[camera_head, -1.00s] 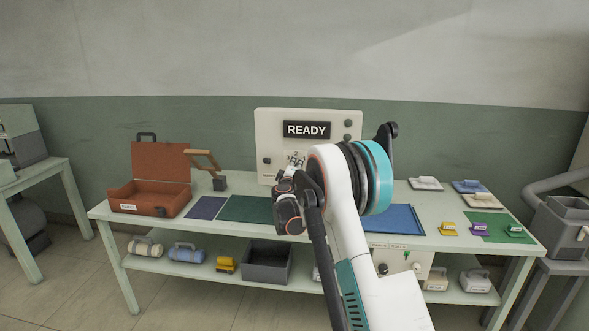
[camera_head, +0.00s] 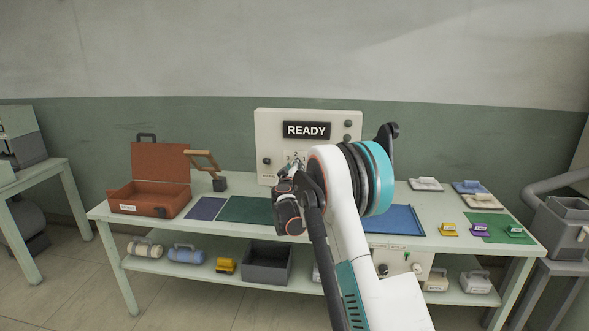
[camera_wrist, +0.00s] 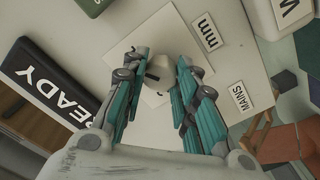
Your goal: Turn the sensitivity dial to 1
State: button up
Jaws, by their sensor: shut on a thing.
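The sensitivity dial (camera_wrist: 159,70) is a pale knob on a light square plate (camera_wrist: 163,24) in the wrist view. My gripper (camera_wrist: 160,74) has its teal fingers on either side of the knob and is shut on it. The head view shows the numbered dial plate (camera_head: 296,155) on the white panel (camera_head: 268,130), below a black READY display (camera_head: 306,130). My wrist and gripper (camera_head: 289,194) cover the knob there. I cannot read which number the dial points to.
Labels reading "mm" (camera_wrist: 207,33) and MAINS (camera_wrist: 239,95) sit near the dial. A brown open case (camera_head: 150,190) and a wooden-handled thing (camera_head: 205,165) stand left on the table. Coloured blocks lie at right. A dark bin (camera_head: 267,262) is on the lower shelf.

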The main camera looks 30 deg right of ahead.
jog(key=o, duration=1.1)
jog(key=v, duration=1.2)
